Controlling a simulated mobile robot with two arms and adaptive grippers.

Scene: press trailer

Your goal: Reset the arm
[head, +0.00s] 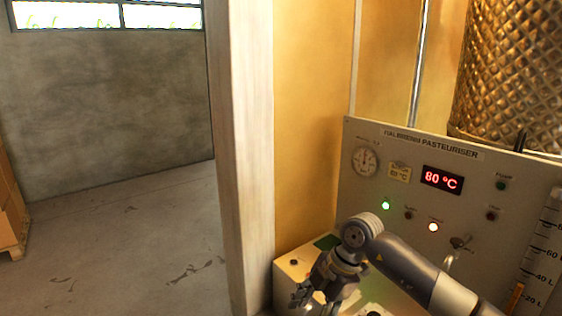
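My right arm comes in from the lower right and bends at a grey joint in front of the pasteuriser panel (385,165). My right gripper (314,298) points down and to the left over the cream control box at the panel's foot. Its fingers are small, dark and partly cut off by the bottom edge, so I cannot tell whether they are open or shut. I see nothing clearly held in it. My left gripper is not in view.
The panel has a gauge (366,161), a red display (442,180) reading 80 °C, lit lamps and knobs. The cream box (287,272) has buttons. A quilted golden tank (510,75) stands behind. A pale post (242,150) is left of the box; open floor (120,250) lies beyond.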

